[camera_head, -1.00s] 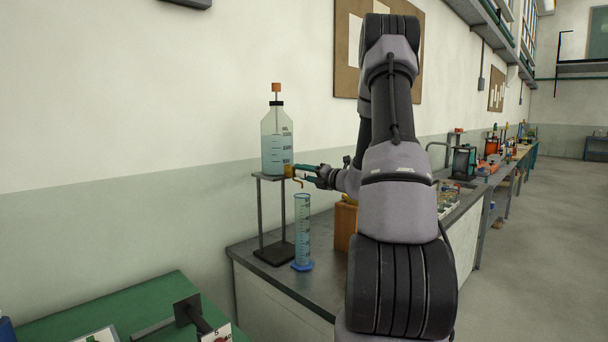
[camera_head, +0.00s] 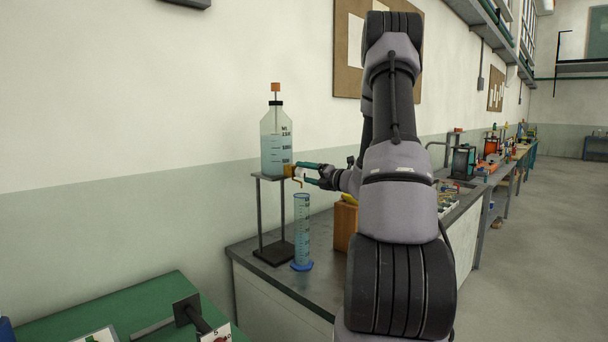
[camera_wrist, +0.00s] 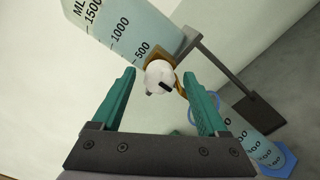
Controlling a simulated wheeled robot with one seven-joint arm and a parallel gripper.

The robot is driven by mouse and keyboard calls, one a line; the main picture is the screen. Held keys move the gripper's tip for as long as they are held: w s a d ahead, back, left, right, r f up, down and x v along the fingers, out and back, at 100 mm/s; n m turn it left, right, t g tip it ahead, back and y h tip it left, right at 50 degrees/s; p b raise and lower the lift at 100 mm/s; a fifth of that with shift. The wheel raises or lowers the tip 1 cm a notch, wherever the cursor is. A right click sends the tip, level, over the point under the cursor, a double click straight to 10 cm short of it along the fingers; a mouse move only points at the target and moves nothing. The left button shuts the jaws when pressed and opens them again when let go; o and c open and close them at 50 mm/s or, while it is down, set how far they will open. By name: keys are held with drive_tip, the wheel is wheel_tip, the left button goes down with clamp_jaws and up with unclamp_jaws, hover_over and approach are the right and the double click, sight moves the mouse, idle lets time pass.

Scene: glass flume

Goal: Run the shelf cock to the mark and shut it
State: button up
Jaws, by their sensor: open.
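The clear bottle (camera_head: 273,140) of pale blue liquid stands on a small raised shelf (camera_head: 268,178). Its brass cock (camera_head: 289,171) is at the lower right side, and shows in the wrist view with a white round knob (camera_wrist: 159,77) carrying a dark mark. A tall graduated cylinder (camera_head: 302,225) with a blue foot stands below the spout; I cannot tell its liquid level. My gripper (camera_head: 304,172) is at the cock. In the wrist view its teal fingers (camera_wrist: 161,88) are open, one each side of the knob, with gaps between.
The shelf's stand has a dark base (camera_head: 273,254) on the grey bench (camera_head: 320,278). An orange-brown block (camera_head: 345,226) stands right of the cylinder, partly behind my arm. A green table (camera_head: 110,315) is at the lower left. The wall is close behind the bottle.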

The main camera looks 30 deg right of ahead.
drive_tip(key=v, duration=0.9)
drive_tip(key=shift+s, duration=0.1)
drive_tip(key=s+a+r+n+g+y, duration=0.25)
drive_tip(key=s+a+n+g, duration=0.35)
drive_tip(key=a+n, duration=0.5)
drive_tip(key=s+a+r+n+g+y, duration=0.2)
drive_tip(key=s+a+r+n+g, duration=0.3)
drive_tip(key=a+n, duration=0.65)
drive_tip(key=s+r+n+t+h, duration=0.1)
drive_tip(key=s+r+n+h, duration=0.3)
drive_tip(key=s+n+h, duration=0.4)
drive_tip(key=s+n, duration=0.5)
drive_tip(key=n, duration=0.4)
drive_tip(key=shift+s+h, duration=0.35)
drive_tip(key=shift+s, duration=0.05)
